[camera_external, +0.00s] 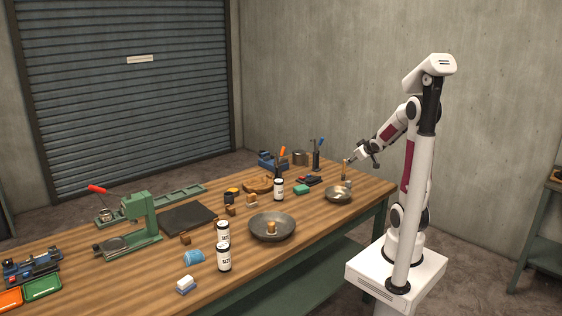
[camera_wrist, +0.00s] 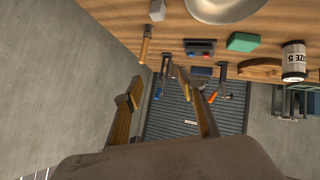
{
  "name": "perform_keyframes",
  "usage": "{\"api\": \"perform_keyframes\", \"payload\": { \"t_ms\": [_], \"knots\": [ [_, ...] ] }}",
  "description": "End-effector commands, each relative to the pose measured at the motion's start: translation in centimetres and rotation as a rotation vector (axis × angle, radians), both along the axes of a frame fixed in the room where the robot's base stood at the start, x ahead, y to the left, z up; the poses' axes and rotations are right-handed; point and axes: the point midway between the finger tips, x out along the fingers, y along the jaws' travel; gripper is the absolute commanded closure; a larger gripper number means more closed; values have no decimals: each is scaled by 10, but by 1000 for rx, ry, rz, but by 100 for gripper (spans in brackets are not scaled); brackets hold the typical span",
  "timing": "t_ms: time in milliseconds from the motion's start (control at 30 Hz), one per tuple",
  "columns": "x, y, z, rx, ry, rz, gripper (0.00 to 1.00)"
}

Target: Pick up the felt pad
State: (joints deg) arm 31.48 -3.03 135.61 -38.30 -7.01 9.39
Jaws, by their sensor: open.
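No thing is labelled as the felt pad. A small green block (camera_external: 302,189) on the bench fits best, but I cannot tell its material. It lies left of the small metal bowl (camera_external: 338,194) and also shows at the top of the wrist view (camera_wrist: 243,42). A flat dark square (camera_external: 188,217) lies farther left on the bench. My gripper (camera_external: 364,155) is in the air by the bench's right end, well apart from the green block. In the wrist view my gripper (camera_wrist: 165,75) has its two fingers spread with nothing between them.
A wooden-handled tool (camera_external: 345,170) stands near the gripper, beside the small bowl. A white-labelled jar (camera_external: 278,190) stands left of the green block. A larger bowl (camera_external: 272,227) holds a small brown piece. A green press (camera_external: 141,221) and several small items crowd the bench (camera_external: 320,225).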

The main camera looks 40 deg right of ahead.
Motion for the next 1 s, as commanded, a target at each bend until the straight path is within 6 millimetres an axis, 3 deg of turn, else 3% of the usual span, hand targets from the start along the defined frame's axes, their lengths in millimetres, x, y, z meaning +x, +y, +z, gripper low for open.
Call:
{"api": "perform_keyframes", "payload": {
  "t_ms": [200, 533, 1000],
  "knots": [
    [15, -30, -26, 7, -35, 47, 60],
    [25, -59, -68, 64, -103, 140, 60],
    [10, -75, -127, 244, -241, 269, 60]
  ]
}}
